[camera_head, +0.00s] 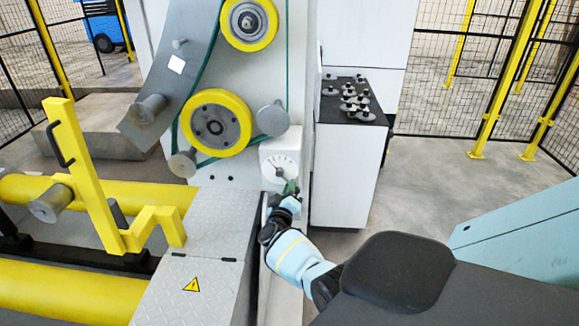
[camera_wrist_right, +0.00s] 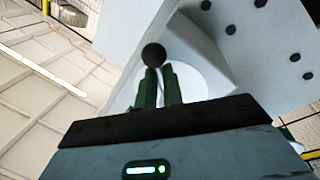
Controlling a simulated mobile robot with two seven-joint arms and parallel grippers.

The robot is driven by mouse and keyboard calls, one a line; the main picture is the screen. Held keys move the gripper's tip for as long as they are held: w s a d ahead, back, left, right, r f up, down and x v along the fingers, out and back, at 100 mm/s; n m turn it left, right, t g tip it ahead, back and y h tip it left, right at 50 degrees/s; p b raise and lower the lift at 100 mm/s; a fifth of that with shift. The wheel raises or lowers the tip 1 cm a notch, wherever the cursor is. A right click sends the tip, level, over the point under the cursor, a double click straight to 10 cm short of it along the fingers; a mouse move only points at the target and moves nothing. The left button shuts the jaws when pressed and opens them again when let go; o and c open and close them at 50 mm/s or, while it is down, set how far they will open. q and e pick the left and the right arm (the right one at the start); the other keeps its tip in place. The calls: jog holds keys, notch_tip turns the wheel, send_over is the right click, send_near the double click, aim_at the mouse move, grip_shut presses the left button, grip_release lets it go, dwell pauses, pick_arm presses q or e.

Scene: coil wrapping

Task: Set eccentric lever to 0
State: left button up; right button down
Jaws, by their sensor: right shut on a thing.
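The eccentric lever's white dial (camera_head: 281,165) is on a small box on the front of the grey machine, with a dark pointer on its face. My right gripper (camera_head: 290,188) is at the lower right of the dial. The pale round dial plate (camera_wrist_right: 190,80) shows behind the fingers. The dial's marks are too small to read. My left gripper is out of view.
Yellow-rimmed wheels (camera_head: 215,123) with a green belt are above the dial. A yellow lever frame (camera_head: 85,180) and yellow rollers (camera_head: 60,290) are at the left. A cabinet (camera_head: 350,170) with several small parts on its black top stands right of the machine. Open floor (camera_head: 430,190) lies farther right.

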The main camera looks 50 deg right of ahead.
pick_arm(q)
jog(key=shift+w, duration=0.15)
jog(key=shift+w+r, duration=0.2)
pick_arm(e)
jog(key=c, duration=1.5)
grip_release()
